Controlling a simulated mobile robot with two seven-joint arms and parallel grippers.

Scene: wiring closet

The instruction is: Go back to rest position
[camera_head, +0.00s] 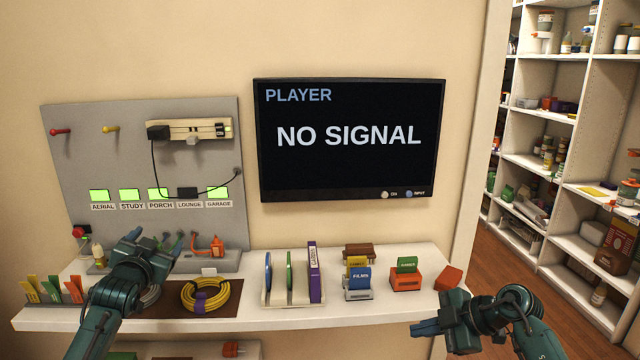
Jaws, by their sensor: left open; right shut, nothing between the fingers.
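My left gripper (150,240) is open, held over the left part of the white shelf, in front of the grey panel (90,155). Its wrist hides part of the shelf and of the grey base there. My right gripper (418,328) is shut and empty, pointing left, in front of the shelf's right end and apart from it. Both forearms come up from the bottom of the view.
The white shelf (330,315) carries a coiled yellow cable (212,295), a rack with upright discs and a purple case (316,272), and card boxes (357,283). A screen (350,140) reads NO SIGNAL. A doorway at right shows storage shelves (560,165).

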